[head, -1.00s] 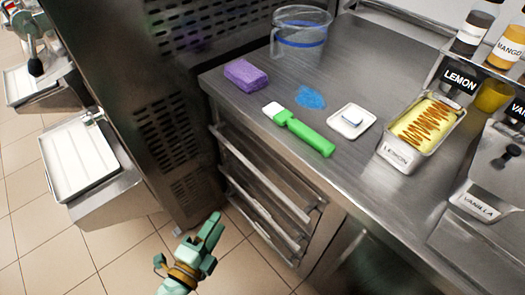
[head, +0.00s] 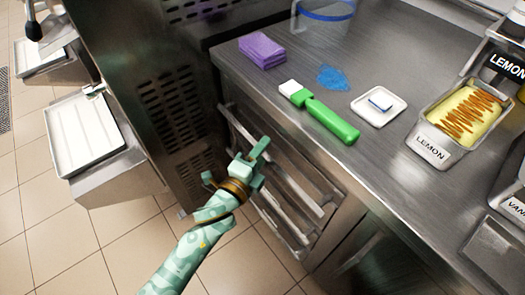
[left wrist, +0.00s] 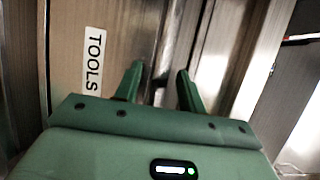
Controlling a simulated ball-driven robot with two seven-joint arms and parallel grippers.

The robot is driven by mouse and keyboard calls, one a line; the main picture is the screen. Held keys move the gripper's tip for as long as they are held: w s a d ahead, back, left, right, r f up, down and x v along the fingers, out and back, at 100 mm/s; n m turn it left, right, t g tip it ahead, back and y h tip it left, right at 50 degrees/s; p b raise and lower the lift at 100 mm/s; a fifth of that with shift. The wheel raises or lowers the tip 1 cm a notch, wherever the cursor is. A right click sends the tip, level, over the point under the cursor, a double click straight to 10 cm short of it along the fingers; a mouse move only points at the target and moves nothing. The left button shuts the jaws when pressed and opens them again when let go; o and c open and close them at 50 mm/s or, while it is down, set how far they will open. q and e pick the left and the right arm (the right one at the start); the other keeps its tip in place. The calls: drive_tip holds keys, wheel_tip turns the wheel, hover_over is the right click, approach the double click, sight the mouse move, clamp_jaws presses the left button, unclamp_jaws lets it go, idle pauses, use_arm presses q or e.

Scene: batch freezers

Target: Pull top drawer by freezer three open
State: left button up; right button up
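A stack of drawers with long metal bar handles is under the left end of the steel counter in the head view. The top drawer's bar handle (head: 300,188) runs slanting along its front, and the drawers look shut. My left gripper (head: 262,152) is right in front of the upper handle and hides part of it. In the left wrist view, its two green fingers (left wrist: 158,85) are apart, with a metal bar (left wrist: 167,45) showing between them; contact cannot be told. A drawer front with a "TOOLS" label (left wrist: 92,62) is beside the bar. My right gripper is out of view.
On the counter (head: 290,135) are a purple sponge stack (head: 262,50), a green-handled scraper (head: 325,117), a white dish (head: 378,106) and a lemon tub (head: 432,146). A dark vented freezer (head: 165,100) stands left of the drawers. Tiled floor (head: 60,235) is free.

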use_arm(q)
drive_tip(key=shift+w+d, duration=0.15)
drive_tip(key=shift+w, duration=0.05)
